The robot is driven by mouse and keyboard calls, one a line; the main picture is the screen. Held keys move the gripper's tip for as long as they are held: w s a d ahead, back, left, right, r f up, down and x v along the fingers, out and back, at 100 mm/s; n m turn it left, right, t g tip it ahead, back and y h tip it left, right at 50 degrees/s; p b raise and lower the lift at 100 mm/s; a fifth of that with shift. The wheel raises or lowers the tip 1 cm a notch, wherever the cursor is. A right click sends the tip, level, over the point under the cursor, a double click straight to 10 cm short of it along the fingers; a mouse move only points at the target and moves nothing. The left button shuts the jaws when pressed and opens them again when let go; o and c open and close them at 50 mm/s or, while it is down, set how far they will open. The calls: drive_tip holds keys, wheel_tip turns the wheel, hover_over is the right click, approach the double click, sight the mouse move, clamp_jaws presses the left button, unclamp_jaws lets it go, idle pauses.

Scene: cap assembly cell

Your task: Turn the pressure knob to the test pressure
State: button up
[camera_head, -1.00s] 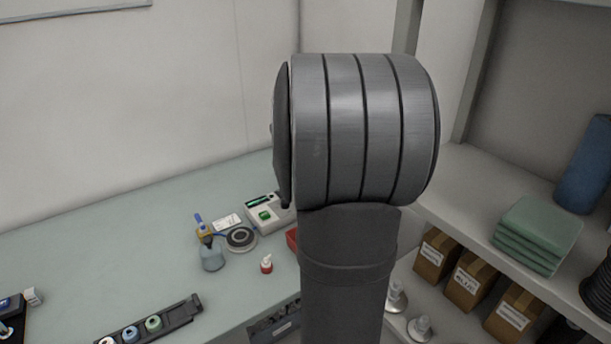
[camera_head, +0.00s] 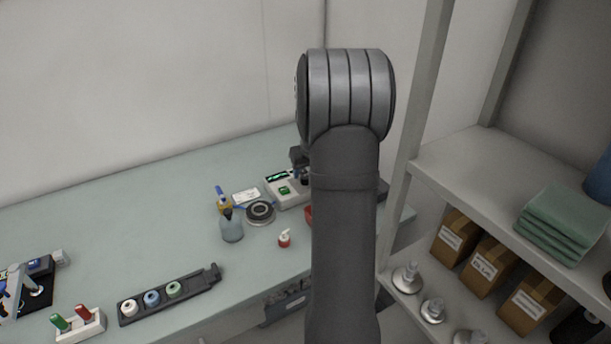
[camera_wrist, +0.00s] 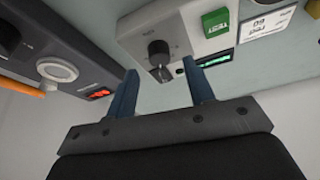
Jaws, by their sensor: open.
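The pressure knob (camera_wrist: 158,48) is a black knob on the pale face of the tester (camera_wrist: 143,27), in the wrist view. A light mark shows on its edge; its exact setting is too small to read. My gripper (camera_wrist: 160,66) is open, its two blue fingers on either side of the knob in the picture; I cannot tell whether they touch it. The tester has a green TEST button (camera_wrist: 216,22) and a lit green display (camera_wrist: 214,61). A white card (camera_wrist: 267,20) beside it reads "60", upside down. In the head view the tester (camera_head: 297,196) is partly hidden by my arm.
A dark grey device (camera_wrist: 60,40) with a round dial and red display is left in the wrist view. Near the tester are a spray bottle (camera_head: 232,230), a round dark-topped disc (camera_head: 260,212) and a small red-and-white bottle (camera_head: 285,239). A shelf (camera_head: 470,165) stands right.

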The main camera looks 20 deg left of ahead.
drive_tip(key=shift+x, duration=1.7)
drive_tip(key=c, duration=1)
drive_tip(key=m, duration=0.2)
drive_tip(key=m+h, duration=0.1)
drive_tip(key=m, duration=0.1)
drive_tip(key=shift+a+t+h, duration=0.1)
drive_tip(key=shift+t+h, duration=0.2)
drive_tip(key=m+h, duration=0.1)
drive_tip(key=m, duration=0.3)
drive_tip(key=shift+h, duration=0.3)
drive_tip(key=shift+s+m, duration=0.1)
drive_tip(key=shift+m, duration=0.4)
